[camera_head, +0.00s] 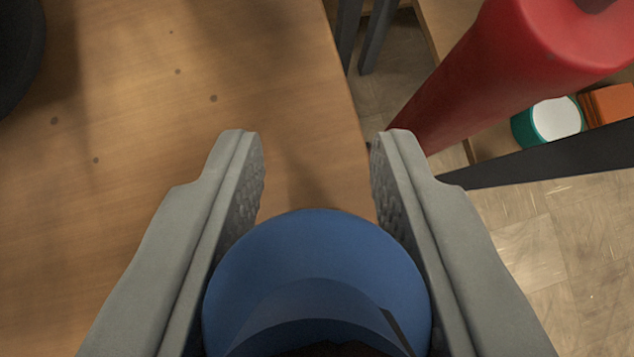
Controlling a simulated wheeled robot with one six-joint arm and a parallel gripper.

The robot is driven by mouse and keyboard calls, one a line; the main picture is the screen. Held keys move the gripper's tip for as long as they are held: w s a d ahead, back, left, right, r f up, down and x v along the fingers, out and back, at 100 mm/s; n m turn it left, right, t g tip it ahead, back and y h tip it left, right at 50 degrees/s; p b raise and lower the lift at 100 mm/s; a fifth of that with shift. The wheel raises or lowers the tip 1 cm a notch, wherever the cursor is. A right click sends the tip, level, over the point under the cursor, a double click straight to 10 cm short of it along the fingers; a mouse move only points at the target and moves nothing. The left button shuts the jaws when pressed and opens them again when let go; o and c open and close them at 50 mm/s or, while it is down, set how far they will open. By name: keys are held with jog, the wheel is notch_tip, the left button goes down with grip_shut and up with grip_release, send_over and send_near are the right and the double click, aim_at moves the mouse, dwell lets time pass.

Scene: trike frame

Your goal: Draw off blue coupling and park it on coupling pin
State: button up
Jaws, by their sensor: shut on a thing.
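The blue coupling (318,250) is a round, hollow piece at the bottom middle of the view. My gripper (315,160) has one grey finger on each side of it, and the fingers are shut on it. Its lower part is cut off by the picture's edge, with a dark opening showing there. I cannot tell whether it still touches anything below. No coupling pin can be made out for sure.
A wooden table top (180,110) with small dark holes fills the left. A thick red tube (500,75) slants across the upper right. Beyond the table edge are a tiled floor (530,250), a teal and white round thing (550,120) and an orange block (610,105).

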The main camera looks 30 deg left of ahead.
jog(key=shift+f, duration=0.45)
jog(key=o, duration=1.1)
jog(key=shift+o, duration=0.2)
jog(key=v, duration=1.7)
jog(key=shift+d, duration=0.15)
jog(key=shift+s+r, duration=0.1)
jog(key=shift+s, duration=0.05)
jog(key=s+d+r+m+t+h, duration=0.1)
jog(key=s+d+r+m+t, duration=0.15)
jog(key=d+r, duration=0.55)
jog(key=s+d+r+m+t, duration=0.1)
jog(key=s+d+r+t, duration=0.2)
jog(key=d, duration=0.8)
jog(key=s+d+r+m+t+h, duration=0.3)
jog(key=s+d+r, duration=0.6)
jog(key=s+d, duration=0.3)
jog(key=shift+d+r+t+h, duration=0.15)
jog(key=shift+d+t+h, duration=0.35)
jog(key=shift+d+t, duration=0.4)
